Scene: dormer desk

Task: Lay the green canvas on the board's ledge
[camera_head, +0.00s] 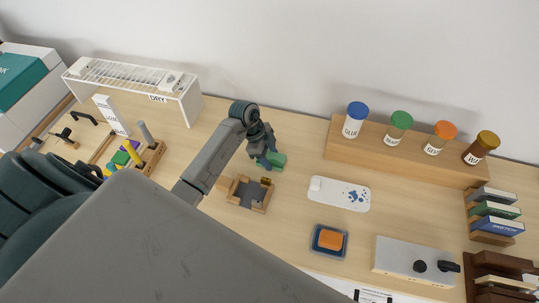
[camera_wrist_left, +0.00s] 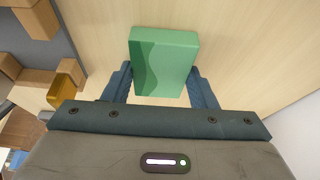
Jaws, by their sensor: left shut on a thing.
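The green canvas (camera_head: 277,160) is a small light-green block with a darker green wave on its face, seen clearly in the left wrist view (camera_wrist_left: 163,60). My left gripper (camera_head: 266,158) is shut on it, with one blue-grey finger on each side (camera_wrist_left: 163,88). The gripper partly hides the canvas in the head view. Just below it in the head view is a grey-floored wooden piece (camera_head: 246,195) with raised wooden blocks, one of them yellow-brown (camera_head: 266,181). I cannot tell for certain whether this is the board. My right gripper is not in view.
A wooden riser (camera_head: 400,160) with several capped jars stands at the back right. A white blue-spotted palette (camera_head: 325,203), a blue tray (camera_head: 316,247) with an orange block, and a white rack (camera_head: 190,108) stand around. Bare desk lies between the canvas and palette.

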